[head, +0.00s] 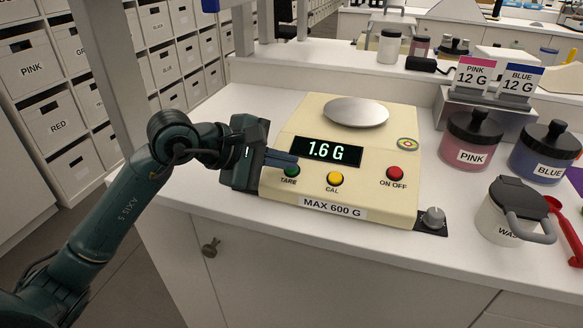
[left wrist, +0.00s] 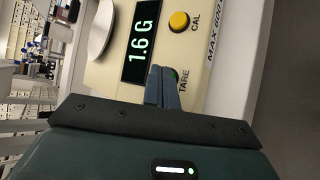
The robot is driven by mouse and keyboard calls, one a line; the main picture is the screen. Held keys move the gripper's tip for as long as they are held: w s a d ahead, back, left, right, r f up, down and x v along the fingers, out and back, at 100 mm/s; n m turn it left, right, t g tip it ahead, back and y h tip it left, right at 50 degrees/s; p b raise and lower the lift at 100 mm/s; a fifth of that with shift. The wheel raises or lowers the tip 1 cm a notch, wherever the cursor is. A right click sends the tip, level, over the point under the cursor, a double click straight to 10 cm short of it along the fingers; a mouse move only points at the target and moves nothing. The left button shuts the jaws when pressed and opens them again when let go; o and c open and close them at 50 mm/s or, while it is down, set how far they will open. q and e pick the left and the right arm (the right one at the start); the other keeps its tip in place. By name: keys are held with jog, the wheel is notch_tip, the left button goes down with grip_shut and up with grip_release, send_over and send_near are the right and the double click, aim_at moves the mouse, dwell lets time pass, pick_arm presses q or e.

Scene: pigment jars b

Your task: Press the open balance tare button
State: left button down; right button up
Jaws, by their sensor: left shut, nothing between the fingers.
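The cream balance (head: 350,185) stands on the white counter with an empty round steel pan (head: 356,112). Its display (head: 327,151) reads 1.6 G. The green TARE button (head: 291,172) is at the front left, with the yellow CAL button (head: 334,179) and red ON OFF button (head: 395,173) to its right. My left gripper (head: 293,160) is shut and empty, its fingertips just above and behind the TARE button. My right gripper is not in view.
A pink jar (head: 471,140), a blue jar (head: 545,150) and a lidded waste container (head: 510,212) stand right of the balance. A grey knob (head: 433,217) sits at its front right corner. Label cards stand behind the jars. The counter left of the balance is clear.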

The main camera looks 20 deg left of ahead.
pick_arm(q)
jog(key=shift+f, duration=0.1)
dwell(0.3)
jog(key=shift+s+r, duration=0.25)
jog(key=shift+r, duration=0.65)
jog(key=shift+p, duration=0.3)
jog(key=r+p, duration=0.1)
jog(key=r, duration=0.1)
jog(key=s+r+p, duration=0.2)
jog(key=r, duration=0.1)
jog(key=shift+r, duration=0.3)
jog(key=shift+s+a, duration=0.1)
jog(key=shift+s, duration=0.05)
